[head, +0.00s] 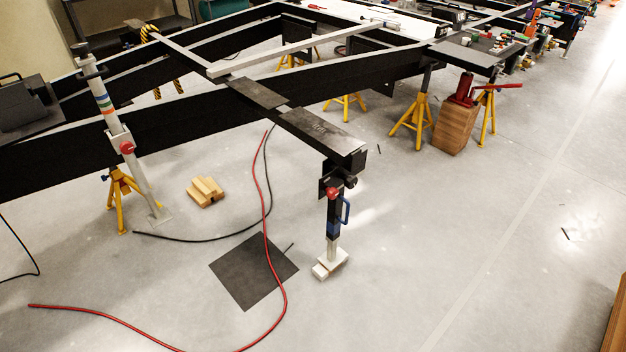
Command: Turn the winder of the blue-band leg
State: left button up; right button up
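A dark leg (335,212) stands upright under the near corner of the black chassis. It has a blue band low on its body, a blue loop handle (346,210) on its right side and a red knob (332,193) near its top. Its pale foot rests on light blocks (329,264) on the floor. A pale grey leg (116,133) stands tilted at the left, with several thin coloured bands, one of them bluish, and a red knob (127,148). Neither of my grippers is in view.
Black chassis beams (190,112) run above the floor on yellow stands (118,200). A red hose (266,215), a black cable (195,240) and a dark mat (250,270) lie before the dark leg. Stacked wood blocks (205,191) lie left. The floor at right is mostly clear.

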aim_at(350, 181)
jog(key=i+l+u, duration=0.15)
jog(key=l+u, duration=0.2)
jog(key=i+l+u, duration=0.1)
jog(key=l+u, duration=0.3)
jog(key=l, duration=0.15)
jog(key=l+u, duration=0.35)
jog(key=l, duration=0.15)
